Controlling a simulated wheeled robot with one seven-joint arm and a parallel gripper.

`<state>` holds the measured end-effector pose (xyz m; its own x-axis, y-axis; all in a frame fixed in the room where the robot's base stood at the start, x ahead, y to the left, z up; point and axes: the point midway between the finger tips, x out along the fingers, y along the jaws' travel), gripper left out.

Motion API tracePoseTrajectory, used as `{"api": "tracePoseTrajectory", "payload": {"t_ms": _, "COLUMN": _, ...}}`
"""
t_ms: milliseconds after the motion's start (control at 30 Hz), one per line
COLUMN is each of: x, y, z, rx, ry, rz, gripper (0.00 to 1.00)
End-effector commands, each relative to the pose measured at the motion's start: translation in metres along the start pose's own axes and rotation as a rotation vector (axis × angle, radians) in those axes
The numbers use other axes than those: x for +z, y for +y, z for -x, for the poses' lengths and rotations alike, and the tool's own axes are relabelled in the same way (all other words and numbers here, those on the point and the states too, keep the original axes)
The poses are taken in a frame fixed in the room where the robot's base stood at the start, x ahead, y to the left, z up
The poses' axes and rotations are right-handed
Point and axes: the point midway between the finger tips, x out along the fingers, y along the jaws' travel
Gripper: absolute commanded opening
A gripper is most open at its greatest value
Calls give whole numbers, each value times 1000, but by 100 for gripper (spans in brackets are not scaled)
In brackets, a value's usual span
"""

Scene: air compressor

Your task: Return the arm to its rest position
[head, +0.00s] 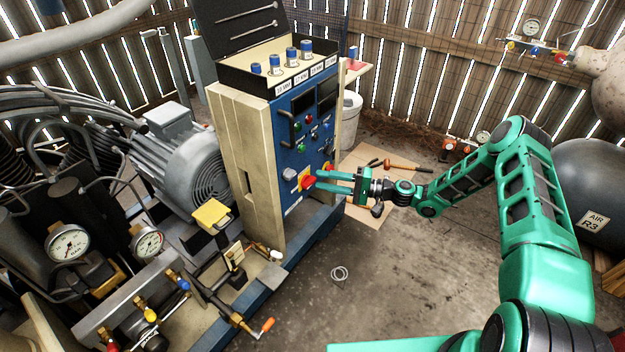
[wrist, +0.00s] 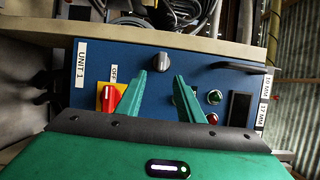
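My green arm reaches in from the right in the head view. My gripper (head: 318,182) is in front of the lower part of the blue control panel (head: 296,130). Its two fingers are apart with nothing seen between them. In the wrist view my gripper (wrist: 170,78) also shows the fingers apart. A red rotary switch on a yellow plate marked OFF (wrist: 107,97) is left of the fingers, and a grey knob (wrist: 161,65) is just beyond the tips. In the head view a red knob (head: 308,182) is close to the fingertips; I cannot tell whether they touch.
The beige cabinet (head: 245,165) and grey motor (head: 185,155) stand left of my gripper. Gauges and valves with coloured handles (head: 150,314) are at lower left. A dark AIR R3 tank (head: 580,190) is at right. The concrete floor (head: 400,270) is mostly open, with a small coil (head: 339,274) on it.

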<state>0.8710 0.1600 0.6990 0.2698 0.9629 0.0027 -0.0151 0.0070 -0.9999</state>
Motion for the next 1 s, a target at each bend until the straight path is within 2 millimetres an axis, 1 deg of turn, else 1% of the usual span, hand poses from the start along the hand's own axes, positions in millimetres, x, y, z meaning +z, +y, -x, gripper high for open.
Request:
{"api": "tracePoseTrajectory", "payload": {"t_ms": 33, "x": 0, "y": 0, "z": 5, "rx": 1, "ry": 0, "rz": 0, "gripper": 34}}
{"api": "tracePoseTrajectory", "payload": {"t_ms": 100, "x": 0, "y": 0, "z": 10, "rx": 1, "ry": 0, "rz": 0, "gripper": 34}}
{"api": "tracePoseTrajectory", "payload": {"t_ms": 200, "x": 0, "y": 0, "z": 13, "rx": 1, "ry": 0, "rz": 0, "gripper": 34}}
{"api": "tracePoseTrajectory", "payload": {"t_ms": 733, "x": 1, "y": -1, "z": 13, "rx": 12, "ry": -8, "rz": 5, "gripper": 34}}
{"api": "tracePoseTrajectory", "payload": {"t_ms": 867, "x": 7, "y": -6, "z": 17, "rx": 80, "ry": -48, "rz": 29, "gripper": 34}}
{"api": "tracePoseTrajectory", "payload": {"t_ms": 1000, "x": 17, "y": -12, "z": 29, "rx": 216, "ry": -111, "rz": 68, "gripper": 34}}
